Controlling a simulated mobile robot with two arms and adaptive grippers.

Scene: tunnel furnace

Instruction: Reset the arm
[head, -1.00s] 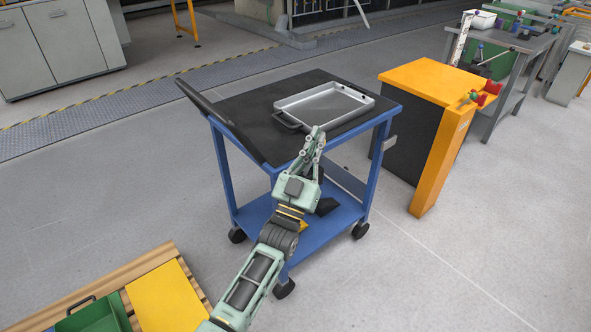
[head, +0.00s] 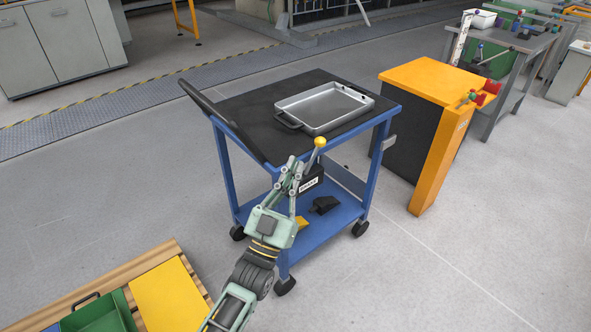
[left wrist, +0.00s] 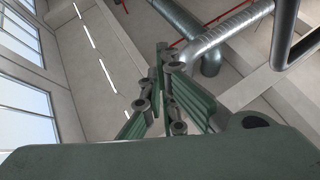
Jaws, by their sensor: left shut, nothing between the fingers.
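My left gripper (head: 293,162) is shut and empty. In the head view it stands in front of the near side of the blue cart (head: 228,178), its fingers pointing up. A metal tray (head: 325,107) with handles lies on the cart's black top, beyond my fingertips and apart from them. My right gripper does not show.
A yellow-topped box (head: 435,80) with a dark side stands right of the cart. A yellow-knobbed lever (head: 319,143) and a black box show by my fingers. A wooden pallet (head: 160,254) with a green bin (head: 97,315) lies at lower left.

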